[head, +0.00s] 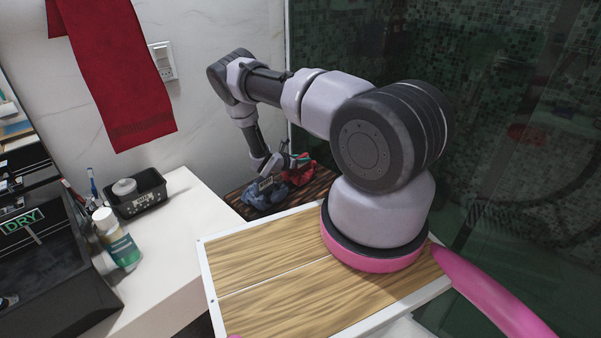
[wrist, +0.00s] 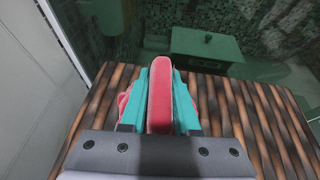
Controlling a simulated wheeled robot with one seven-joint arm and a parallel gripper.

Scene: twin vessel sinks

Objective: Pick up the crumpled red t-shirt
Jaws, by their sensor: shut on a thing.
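The crumpled red t-shirt (head: 301,175) is a small red bundle at the end of my arm in the head view, partly hidden by the gripper. My gripper (head: 282,168) points down over the slatted wooden top. In the wrist view, the teal fingers of my gripper (wrist: 159,100) are shut on the red t-shirt (wrist: 158,90). A red fold stands up between the fingers, and more red shows outside the left finger. Whether the cloth still touches the slats is hard to tell.
A dark blue crumpled cloth (head: 262,197) lies beside the red one on the slatted wooden top (head: 314,190). A glass panel (head: 500,120) stands behind. A white counter (head: 170,230) with a black basket (head: 136,193) and bottle (head: 117,240) is at left. A red towel (head: 115,75) hangs above.

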